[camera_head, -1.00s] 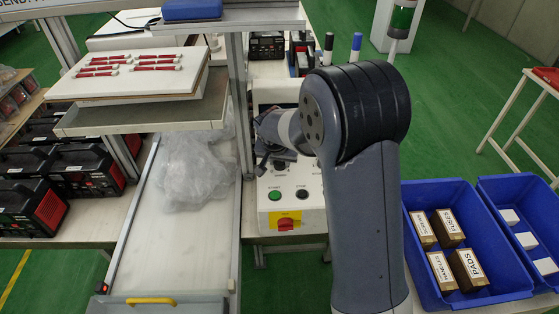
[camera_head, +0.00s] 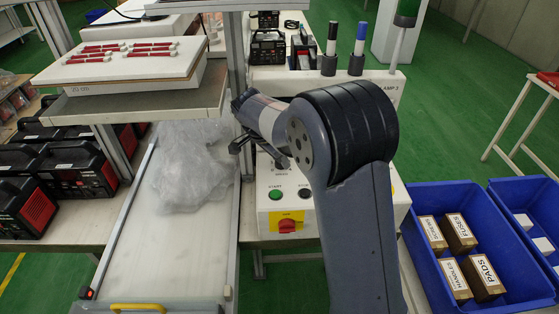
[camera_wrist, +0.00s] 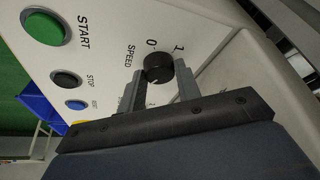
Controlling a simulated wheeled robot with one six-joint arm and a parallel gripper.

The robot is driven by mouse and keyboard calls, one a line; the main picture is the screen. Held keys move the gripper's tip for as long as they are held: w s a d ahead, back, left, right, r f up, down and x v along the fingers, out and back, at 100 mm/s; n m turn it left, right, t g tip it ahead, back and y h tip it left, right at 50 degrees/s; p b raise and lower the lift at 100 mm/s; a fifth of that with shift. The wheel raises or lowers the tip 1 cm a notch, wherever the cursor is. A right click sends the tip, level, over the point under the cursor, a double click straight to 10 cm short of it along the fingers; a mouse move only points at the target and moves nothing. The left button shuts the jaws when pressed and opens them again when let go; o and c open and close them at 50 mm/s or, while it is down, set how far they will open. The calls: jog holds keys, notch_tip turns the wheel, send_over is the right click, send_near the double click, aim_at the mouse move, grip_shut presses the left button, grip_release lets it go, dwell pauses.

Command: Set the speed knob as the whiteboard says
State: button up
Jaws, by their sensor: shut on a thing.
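The speed knob (camera_wrist: 157,68) is round and black on the white control panel (camera_wrist: 108,52), beside the word SPEED and the marks 0 and 1. My gripper (camera_wrist: 159,77) has its two grey fingers on either side of the knob and is shut on it. I cannot read the knob's exact setting. In the head view my gripper (camera_head: 258,150) is over the panel's upper part, and my wrist and arm hide the knob. No readable whiteboard is in view.
The green START button (camera_wrist: 44,27) and black STOP button (camera_wrist: 66,78) are close to my gripper. A shelf with a white board (camera_head: 130,62) stands left of my arm. A blue bin (camera_head: 470,225) with labelled boxes lies right.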

jog(key=shift+m+g, duration=0.3)
jog(key=shift+m, duration=0.4)
jog(key=o, duration=1)
jog(key=shift+c, duration=0.2)
notch_tip(320, 180, up, 10)
notch_tip(320, 180, down, 10)
dwell(0.4)
jog(key=shift+n, duration=0.3)
